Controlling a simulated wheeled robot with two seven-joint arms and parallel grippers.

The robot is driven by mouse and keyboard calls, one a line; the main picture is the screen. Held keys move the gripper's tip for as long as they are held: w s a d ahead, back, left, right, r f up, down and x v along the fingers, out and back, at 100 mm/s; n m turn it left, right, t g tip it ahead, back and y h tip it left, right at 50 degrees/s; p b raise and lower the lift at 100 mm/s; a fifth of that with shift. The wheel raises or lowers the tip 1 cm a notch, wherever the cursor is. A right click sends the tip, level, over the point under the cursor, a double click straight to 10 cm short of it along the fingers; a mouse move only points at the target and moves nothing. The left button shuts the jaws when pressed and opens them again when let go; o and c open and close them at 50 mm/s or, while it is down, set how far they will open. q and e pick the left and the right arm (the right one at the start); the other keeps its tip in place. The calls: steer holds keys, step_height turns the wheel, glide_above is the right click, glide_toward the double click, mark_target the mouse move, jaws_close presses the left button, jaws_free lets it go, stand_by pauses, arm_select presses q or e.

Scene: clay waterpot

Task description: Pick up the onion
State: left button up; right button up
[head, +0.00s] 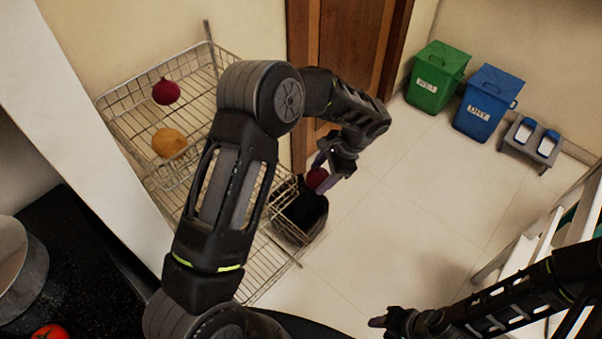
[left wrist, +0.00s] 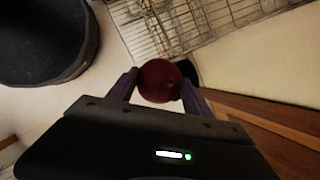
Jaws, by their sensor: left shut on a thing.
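A dark red round onion (left wrist: 160,81) sits between the fingers of my left gripper (left wrist: 155,88) in the left wrist view. In the head view my left gripper (head: 328,172) is shut on this red onion (head: 317,178), in the air above a black round container. Another red onion-like vegetable (head: 166,92) lies on the upper shelf of the wire rack, apart from the gripper. My right gripper (head: 385,322) is low at the bottom right of the head view; its fingers are too small to tell open from shut.
The wire rack (head: 112,98) stands at the left with a yellow-orange vegetable (head: 169,143) on it. The black container (head: 305,222) is on the floor beside it and shows in the left wrist view (left wrist: 85,50). Green (head: 436,80) and blue (head: 486,108) bins stand at the back right. The middle floor is clear.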

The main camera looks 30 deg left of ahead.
arm_select(q)
steer(key=shift+w+d, duration=0.2)
steer(key=shift+d, duration=0.4)
steer(key=shift+w+d, duration=0.15)
steer(key=shift+d, duration=0.45)
